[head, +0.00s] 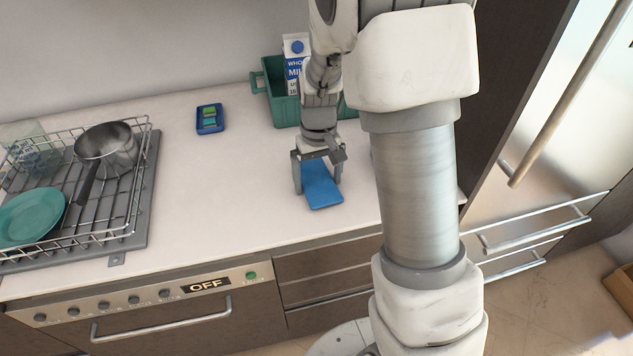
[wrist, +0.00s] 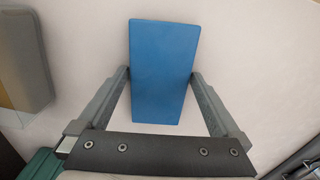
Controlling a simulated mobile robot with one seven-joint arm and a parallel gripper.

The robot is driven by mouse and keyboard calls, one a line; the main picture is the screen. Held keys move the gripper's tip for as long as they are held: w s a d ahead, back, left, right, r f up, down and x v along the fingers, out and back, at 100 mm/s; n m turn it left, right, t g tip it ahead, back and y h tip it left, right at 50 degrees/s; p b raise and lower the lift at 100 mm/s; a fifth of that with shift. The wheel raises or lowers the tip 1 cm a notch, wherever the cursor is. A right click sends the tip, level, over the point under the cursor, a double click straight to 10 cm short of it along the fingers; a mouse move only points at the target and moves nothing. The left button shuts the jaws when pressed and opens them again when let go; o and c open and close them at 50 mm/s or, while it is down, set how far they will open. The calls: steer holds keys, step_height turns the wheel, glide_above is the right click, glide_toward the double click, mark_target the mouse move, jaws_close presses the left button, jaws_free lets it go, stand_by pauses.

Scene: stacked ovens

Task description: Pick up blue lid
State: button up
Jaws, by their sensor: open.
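The blue lid (head: 322,190) is a flat rectangular piece lying on the white counter near its front edge. In the wrist view the blue lid (wrist: 163,70) fills the upper middle, its near end between the two fingers. My gripper (head: 318,190) is over the lid, pointing down, with a finger on each side of it. I cannot tell how high the fingertips are above the counter.
A green crate (head: 283,107) holding a milk carton (head: 293,66) stands behind my gripper. A small blue tray (head: 210,119) lies at the back. A dish rack (head: 133,188) with a pot (head: 106,150) and teal plate (head: 30,217) is at left. The counter (head: 220,185) between is clear.

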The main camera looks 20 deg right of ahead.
steer(key=c, duration=1)
steer(key=shift+r, duration=0.15)
